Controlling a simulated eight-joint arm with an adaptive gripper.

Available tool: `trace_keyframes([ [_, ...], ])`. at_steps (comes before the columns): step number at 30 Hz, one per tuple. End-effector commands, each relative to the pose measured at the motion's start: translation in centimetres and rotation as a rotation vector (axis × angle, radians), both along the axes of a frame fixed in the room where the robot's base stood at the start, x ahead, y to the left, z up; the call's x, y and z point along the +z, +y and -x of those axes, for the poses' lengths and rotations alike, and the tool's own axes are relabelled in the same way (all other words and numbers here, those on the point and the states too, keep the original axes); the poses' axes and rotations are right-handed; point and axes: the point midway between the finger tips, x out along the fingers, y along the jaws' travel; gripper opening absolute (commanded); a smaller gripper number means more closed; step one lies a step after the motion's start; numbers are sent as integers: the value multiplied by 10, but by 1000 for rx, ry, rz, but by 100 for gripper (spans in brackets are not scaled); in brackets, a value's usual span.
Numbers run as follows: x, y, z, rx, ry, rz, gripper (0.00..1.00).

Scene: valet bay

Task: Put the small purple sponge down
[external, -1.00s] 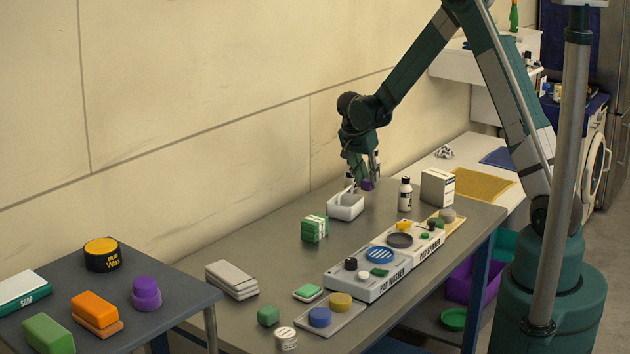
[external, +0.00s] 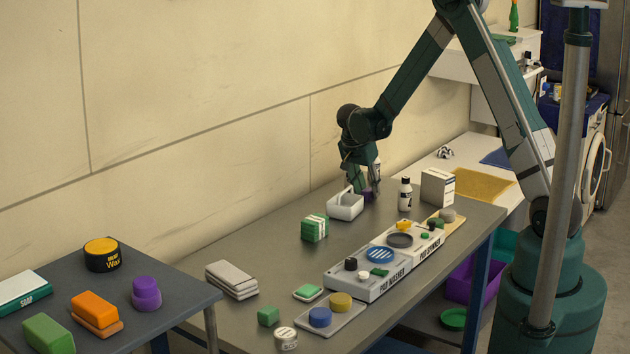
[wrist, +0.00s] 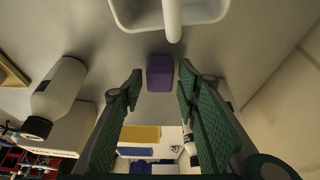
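The small purple sponge (external: 367,197) is on the grey workbench just right of the white caddy (external: 345,207). In the wrist view the sponge (wrist: 160,73) lies between the fingertips of my gripper (wrist: 160,76), with a narrow gap at each side. My gripper (external: 367,188) is low over the bench, pointing down around the sponge, and looks open. In the external view the fingers partly hide the sponge. The caddy's rim and handle (wrist: 172,18) show just beyond the sponge in the wrist view.
A white bottle (external: 405,195) and a white box (external: 437,188) stand to the right of my gripper. A green-and-white pack (external: 314,228) is left of the caddy. The pad washer (external: 367,276) lies in front. The wall is close behind.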

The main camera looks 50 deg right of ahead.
Motion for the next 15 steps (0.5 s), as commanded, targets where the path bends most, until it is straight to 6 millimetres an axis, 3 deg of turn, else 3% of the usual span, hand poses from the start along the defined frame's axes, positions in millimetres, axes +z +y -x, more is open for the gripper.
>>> trace_keyframes([
  [15, 3, 0, 0, 0, 0, 0, 37],
])
